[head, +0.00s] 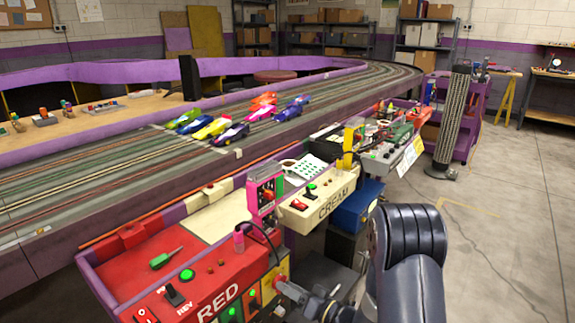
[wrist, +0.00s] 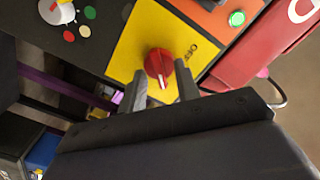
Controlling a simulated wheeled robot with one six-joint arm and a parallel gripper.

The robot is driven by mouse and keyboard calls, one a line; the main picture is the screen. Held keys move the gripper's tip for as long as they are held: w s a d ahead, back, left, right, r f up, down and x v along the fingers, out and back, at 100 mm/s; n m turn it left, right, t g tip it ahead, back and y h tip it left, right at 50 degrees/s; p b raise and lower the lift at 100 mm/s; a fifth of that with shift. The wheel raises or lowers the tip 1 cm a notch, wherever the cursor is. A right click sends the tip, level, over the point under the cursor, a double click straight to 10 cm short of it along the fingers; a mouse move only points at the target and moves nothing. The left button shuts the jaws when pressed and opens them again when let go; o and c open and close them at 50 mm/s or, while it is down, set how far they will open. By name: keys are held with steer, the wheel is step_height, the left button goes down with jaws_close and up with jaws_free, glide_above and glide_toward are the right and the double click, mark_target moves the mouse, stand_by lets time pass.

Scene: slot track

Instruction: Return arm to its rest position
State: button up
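My gripper (wrist: 160,85) shows in the wrist view with its two fingers apart. A red rotary knob (wrist: 158,63) with a white pointer mark sits on a yellow panel (wrist: 143,35), in line with the gap between the fingertips. I cannot tell whether the fingers touch the knob. In the head view my dark arm reaches in from the lower right, and my gripper (head: 283,288) is low beside the right end of the red control box (head: 215,278). The arm is bent and extended toward this box.
A cream control box (head: 318,200) stands close behind, with a blue box (head: 357,205) beside it. The slot track (head: 130,165) carries several toy cars (head: 213,128). A grey column (head: 455,120) stands at right. The concrete floor (head: 510,230) there is open.

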steer(key=s+d+n+h+b, duration=0.1)
steer(key=s+d+n+h, duration=0.1)
steer(key=s+d+n, duration=0.3)
steer(key=s+d, duration=0.2)
steer(key=d, duration=0.2)
steer(key=shift+s+r+n+t, duration=0.2)
steer(key=shift+r+n+t, duration=0.1)
steer(key=shift+n+t, duration=0.1)
stand_by(0.4)
steer(key=shift+d, duration=0.15)
